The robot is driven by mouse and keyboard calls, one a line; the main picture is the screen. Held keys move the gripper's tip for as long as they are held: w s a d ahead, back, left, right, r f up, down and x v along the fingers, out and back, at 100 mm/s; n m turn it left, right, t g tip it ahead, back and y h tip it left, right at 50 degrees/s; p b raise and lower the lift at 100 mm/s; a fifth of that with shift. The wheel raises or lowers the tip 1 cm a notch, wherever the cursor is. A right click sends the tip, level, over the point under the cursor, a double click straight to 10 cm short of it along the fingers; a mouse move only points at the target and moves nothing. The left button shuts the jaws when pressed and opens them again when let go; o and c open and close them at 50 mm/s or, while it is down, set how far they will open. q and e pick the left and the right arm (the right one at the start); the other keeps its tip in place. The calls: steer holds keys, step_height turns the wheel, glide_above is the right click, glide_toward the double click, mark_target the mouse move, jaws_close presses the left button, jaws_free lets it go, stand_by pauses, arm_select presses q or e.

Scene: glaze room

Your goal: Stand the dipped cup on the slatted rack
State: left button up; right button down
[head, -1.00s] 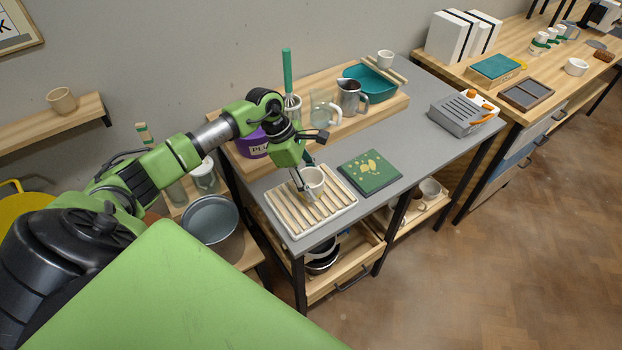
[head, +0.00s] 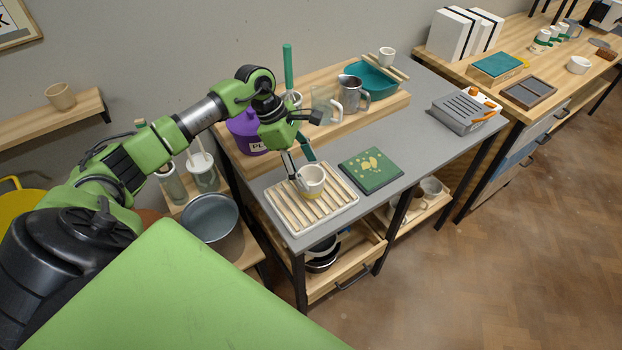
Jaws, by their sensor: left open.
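The dipped cup (head: 312,180), white with a yellowish lower band, stands upright on the slatted rack (head: 290,215), near its back edge. The rack is a pale tray with wooden slats on the grey table. My left gripper (head: 301,170) is open just above and behind the cup, with its fingers pointing down. One finger is by the cup's left side; whether it touches the cup I cannot tell. My right gripper is not in view.
Behind are a purple container (head: 246,133), a glass jug (head: 323,104), a metal pitcher (head: 352,95) and a teal basin (head: 376,78). A grey slotted box (head: 463,112) stands at right. Grey table between is clear.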

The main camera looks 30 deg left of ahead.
arm_select(q)
steer(key=b+v, duration=0.1)
steer(key=v, duration=0.6)
steer(key=shift+a+r, duration=0.15)
steer(key=shift+r, duration=0.2)
